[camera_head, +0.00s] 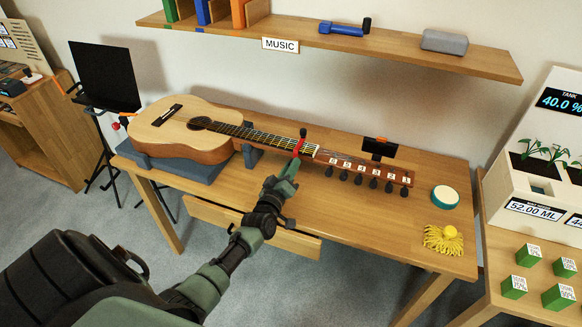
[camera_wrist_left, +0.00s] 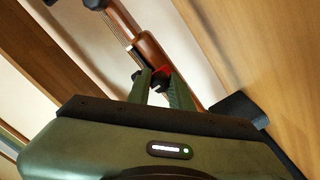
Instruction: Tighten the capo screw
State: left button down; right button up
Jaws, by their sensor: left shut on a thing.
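The guitar (camera_head: 190,125) lies face up on the table, its neck reaching right and its headstock (camera_head: 375,170) marked with numbers above several dark tuning pegs. A red capo (camera_head: 298,146) with a dark end sits across the neck near the headstock. My left gripper (camera_head: 291,163) is at the near side of the neck, shut on the capo. In the left wrist view, red and dark capo parts (camera_wrist_left: 163,70) show at the fingertips (camera_wrist_left: 160,78), beside the neck (camera_wrist_left: 148,48). The fingers hide which part they grip, and the screw is not clearly visible. My right gripper is out of view.
Grey supports (camera_head: 180,168) hold the guitar on the wooden table (camera_head: 340,225). A small black-screened device (camera_head: 379,147) stands behind the headstock. A round teal-edged tin (camera_head: 445,196) and a yellow tangled item (camera_head: 443,240) lie at right. A drawer (camera_head: 255,228) juts out in front.

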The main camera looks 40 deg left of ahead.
pick_arm(q)
jog(key=shift+f, duration=0.1)
jog(key=c, duration=1.3)
grip_release()
jog(key=shift+o, duration=0.2)
jog(key=v, duration=0.7)
jog(key=shift+s, duration=0.4)
jog(key=shift+d, duration=0.15)
